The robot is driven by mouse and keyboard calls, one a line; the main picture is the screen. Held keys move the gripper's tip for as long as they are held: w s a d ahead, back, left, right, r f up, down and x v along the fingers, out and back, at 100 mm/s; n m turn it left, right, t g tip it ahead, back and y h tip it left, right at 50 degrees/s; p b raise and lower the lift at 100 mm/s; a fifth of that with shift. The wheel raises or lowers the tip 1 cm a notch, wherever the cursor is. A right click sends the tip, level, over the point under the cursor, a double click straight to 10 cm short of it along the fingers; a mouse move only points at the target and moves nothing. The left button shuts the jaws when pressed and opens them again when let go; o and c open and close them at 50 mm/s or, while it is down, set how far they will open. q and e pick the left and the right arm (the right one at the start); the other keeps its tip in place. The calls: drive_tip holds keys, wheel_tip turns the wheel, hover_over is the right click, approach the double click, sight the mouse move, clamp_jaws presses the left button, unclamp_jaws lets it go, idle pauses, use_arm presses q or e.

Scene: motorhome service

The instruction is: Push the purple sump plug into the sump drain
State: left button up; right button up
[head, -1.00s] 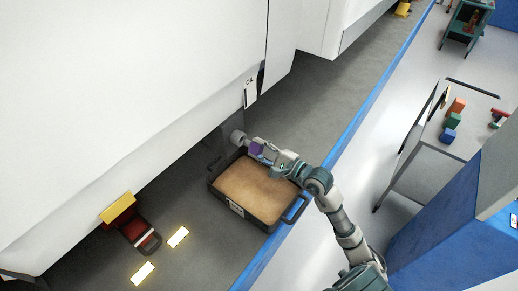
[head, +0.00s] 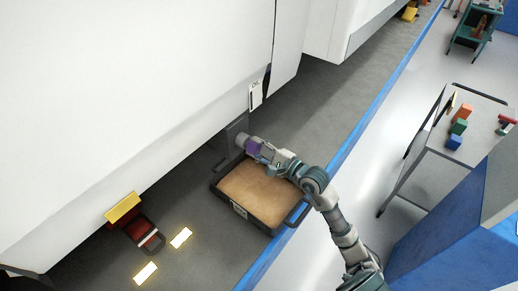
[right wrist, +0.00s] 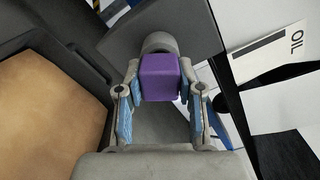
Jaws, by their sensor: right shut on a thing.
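The purple sump plug (right wrist: 159,77) is held between the two fingers of my right gripper (right wrist: 160,100). The gripper is shut on it. In the head view the purple plug (head: 254,148) shows at the end of my right arm, above the far edge of the tray. The grey round sump drain (right wrist: 158,43) is straight ahead of the plug in the right wrist view, and it also shows in the head view (head: 241,141). The plug overlaps the drain's mouth in the wrist view; I cannot tell whether it has entered. My left gripper is not in view.
A black tray (head: 290,220) with tan contents stands on the floor under my right gripper. A white vehicle body (head: 130,90) overhangs at the left, with an OIL label (head: 255,96). A cart (head: 474,140) with coloured blocks stands at the right.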

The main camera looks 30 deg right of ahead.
drive_tip(key=shift+w+a, duration=0.15)
drive_tip(key=shift+w, duration=0.2)
drive_tip(key=o, duration=1.2)
drive_tip(key=shift+o, duration=0.2)
drive_tip(key=v, duration=1.1)
drive_tip(key=shift+s, duration=0.4)
